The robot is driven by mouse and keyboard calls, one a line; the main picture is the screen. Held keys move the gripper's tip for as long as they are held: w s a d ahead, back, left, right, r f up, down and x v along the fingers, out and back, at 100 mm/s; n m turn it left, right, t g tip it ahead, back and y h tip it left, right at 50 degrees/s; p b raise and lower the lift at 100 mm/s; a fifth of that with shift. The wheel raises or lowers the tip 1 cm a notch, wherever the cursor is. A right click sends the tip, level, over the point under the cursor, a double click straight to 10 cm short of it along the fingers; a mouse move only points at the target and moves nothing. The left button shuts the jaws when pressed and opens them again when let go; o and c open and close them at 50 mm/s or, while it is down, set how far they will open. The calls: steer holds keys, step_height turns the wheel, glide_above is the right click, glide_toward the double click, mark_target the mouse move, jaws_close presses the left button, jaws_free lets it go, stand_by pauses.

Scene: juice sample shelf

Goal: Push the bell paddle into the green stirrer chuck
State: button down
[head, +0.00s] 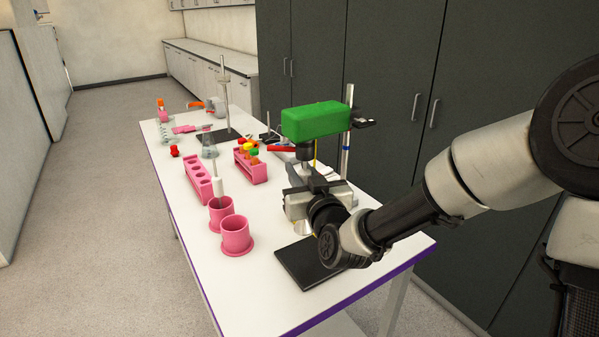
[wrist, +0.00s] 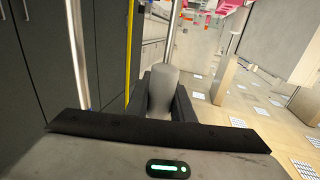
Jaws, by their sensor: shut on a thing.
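The green stirrer (head: 315,122) is a green box held on a metal stand, with its dark chuck (head: 305,153) facing down beneath it. My gripper (head: 305,180) is directly below the chuck, close to it. In the wrist view its two dark fingers are shut on a grey, round-ended cylindrical piece (wrist: 162,88), which I take to be part of the bell paddle. A pale flared edge (head: 303,228) shows under my gripper in the head view. The paddle's upper end and any contact with the chuck are hidden by my gripper.
A black base plate (head: 308,264) lies below my gripper. Two pink cups (head: 236,236) and a pink tube rack (head: 198,179) stand to the left. The stirrer's metal post (head: 346,150) rises behind my gripper.

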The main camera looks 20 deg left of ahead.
steer(key=shift+r, duration=0.3)
steer(key=c, duration=1.5)
jaws_free()
steer(key=shift+o, duration=0.2)
steer(key=shift+f, duration=0.1)
